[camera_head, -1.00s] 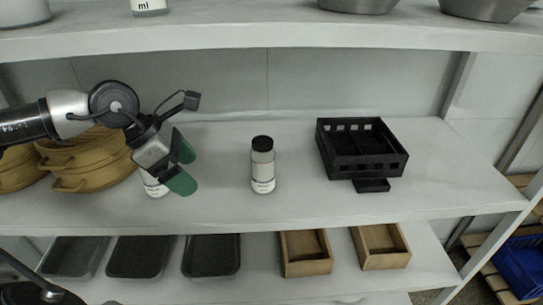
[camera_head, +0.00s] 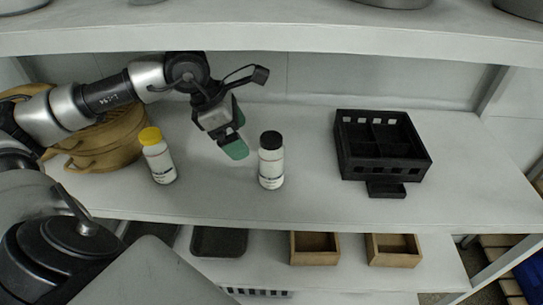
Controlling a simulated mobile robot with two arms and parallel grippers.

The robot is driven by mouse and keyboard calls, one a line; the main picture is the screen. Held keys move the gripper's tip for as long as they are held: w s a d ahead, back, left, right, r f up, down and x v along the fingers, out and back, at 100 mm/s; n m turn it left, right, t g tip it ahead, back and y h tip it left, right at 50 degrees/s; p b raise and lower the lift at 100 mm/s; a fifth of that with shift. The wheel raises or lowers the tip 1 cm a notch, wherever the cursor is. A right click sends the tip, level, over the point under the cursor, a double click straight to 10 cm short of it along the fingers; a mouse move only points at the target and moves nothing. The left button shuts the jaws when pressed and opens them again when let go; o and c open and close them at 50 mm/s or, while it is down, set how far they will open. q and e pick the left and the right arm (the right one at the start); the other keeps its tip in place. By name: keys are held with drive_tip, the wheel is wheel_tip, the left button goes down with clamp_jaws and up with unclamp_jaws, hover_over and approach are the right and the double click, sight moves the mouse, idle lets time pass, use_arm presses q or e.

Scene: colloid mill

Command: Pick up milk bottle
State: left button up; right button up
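Two white bottles stand upright on the middle shelf. One has a black cap (camera_head: 271,163), the other a yellow cap (camera_head: 159,157). I cannot tell from the labels which one is the milk bottle. My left gripper (camera_head: 237,135), with green finger pads, is in the air between them, above the shelf and just left of the black-capped bottle. Its fingers look apart and hold nothing, and it appears not to touch either bottle. My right gripper is not in view.
A black divided crate (camera_head: 385,165) stands to the right of the bottles. Tan round baskets (camera_head: 110,140) sit at the left, behind my arm. The upper shelf edge (camera_head: 300,40) runs above my arm. Wooden boxes (camera_head: 315,257) and a dark tray (camera_head: 218,242) lie on the lower shelf.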

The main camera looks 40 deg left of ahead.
sight(270, 137)
use_arm(q)
drive_tip(key=w+d+p, duration=0.2)
drive_tip(key=w+d, duration=0.1)
drive_tip(key=shift+w+d+r, duration=0.1)
drive_tip(key=shift+d+r, duration=0.1)
drive_tip(key=shift+d, duration=0.05)
drive_tip(key=shift+w+d+f+p, duration=0.15)
drive_tip(key=shift+w+d+p, duration=0.15)
drive_tip(key=shift+w+d, duration=0.05)
drive_tip(key=p+x, duration=0.1)
drive_tip(key=x, duration=0.4)
drive_tip(key=c, duration=1.4)
drive_tip(key=shift+c, duration=0.3)
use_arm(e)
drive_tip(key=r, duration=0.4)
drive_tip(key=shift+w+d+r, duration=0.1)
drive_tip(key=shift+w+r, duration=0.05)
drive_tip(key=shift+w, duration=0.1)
